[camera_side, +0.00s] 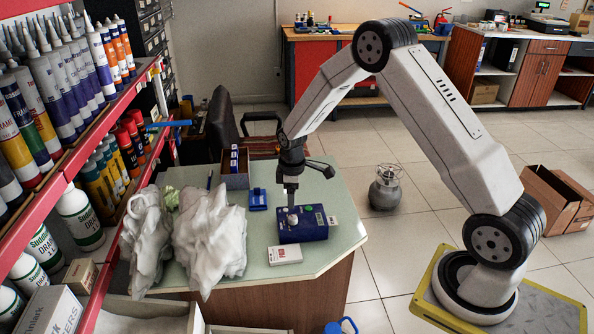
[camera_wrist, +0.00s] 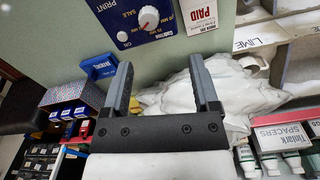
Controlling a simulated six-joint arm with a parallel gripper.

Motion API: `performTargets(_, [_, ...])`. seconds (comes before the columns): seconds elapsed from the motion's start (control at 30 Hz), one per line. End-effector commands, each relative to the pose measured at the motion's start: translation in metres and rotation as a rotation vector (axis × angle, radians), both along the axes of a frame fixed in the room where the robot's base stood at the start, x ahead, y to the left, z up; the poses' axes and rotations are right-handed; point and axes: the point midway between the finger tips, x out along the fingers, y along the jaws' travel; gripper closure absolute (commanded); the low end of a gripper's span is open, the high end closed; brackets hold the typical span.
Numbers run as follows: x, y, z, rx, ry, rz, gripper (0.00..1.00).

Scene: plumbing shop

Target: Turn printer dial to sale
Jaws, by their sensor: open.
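The printer is a blue box (camera_side: 304,228) on the pale green counter (camera_side: 330,252). Its blue panel also shows at the top of the wrist view (camera_wrist: 122,22), with "PRINT" and "SALE" lettering. The white round dial (camera_wrist: 148,17) sits on that panel and bears a small red mark; I cannot tell its exact setting. My gripper (camera_wrist: 160,62) is open, with nothing between its fingers. In the side view my gripper (camera_side: 291,203) points down just above the printer's left part, close over the dial. Contact cannot be told.
White crumpled bags (camera_side: 210,240) lie left of the printer. A white "PAID" card (camera_side: 284,255) lies in front of it. A blue stamp pad (camera_side: 258,199) and a box (camera_side: 236,178) stand behind. A shelf of tubes (camera_side: 70,130) borders the left.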

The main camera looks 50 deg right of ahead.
Motion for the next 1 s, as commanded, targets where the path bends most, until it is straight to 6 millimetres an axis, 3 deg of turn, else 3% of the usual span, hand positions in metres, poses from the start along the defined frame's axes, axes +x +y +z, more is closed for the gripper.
performTargets(0.17, [0.008, -0.012, -0.016, 0.004, 0.018, 0.046, 0.22])
performTargets(0.67, [0.009, -0.014, -0.028, 0.005, 0.023, 0.058, 0.22])
performTargets(1.0, [0.009, -0.014, -0.062, 0.005, 0.022, 0.058, 0.22])
